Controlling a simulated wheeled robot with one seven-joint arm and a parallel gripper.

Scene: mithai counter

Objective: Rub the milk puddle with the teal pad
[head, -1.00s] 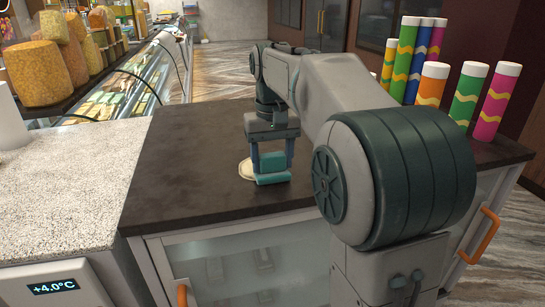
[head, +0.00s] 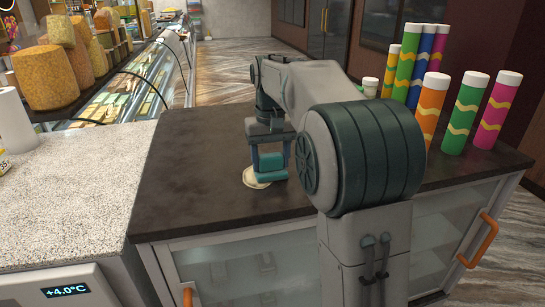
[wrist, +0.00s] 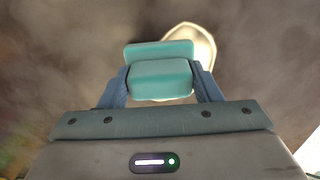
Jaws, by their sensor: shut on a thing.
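The teal pad (head: 270,168) is held between the fingers of my gripper (head: 270,160), low over the dark counter. In the wrist view the pad (wrist: 160,75) sits between the blue fingers of my gripper (wrist: 160,82). The cream-white milk puddle (head: 252,179) lies on the dark counter (head: 200,190). The pad covers much of the puddle, and part of its edge shows at the left and below in the head view. In the wrist view the puddle (wrist: 205,45) shows beyond the pad at the upper right. I cannot tell whether the pad touches it.
Tall patterned tubes (head: 465,115) stand at the counter's right, with a small pale cup (head: 371,87) nearby. A speckled light counter (head: 75,185) adjoins at left, and a glass display case (head: 135,85) stands behind. The dark counter's left part is clear.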

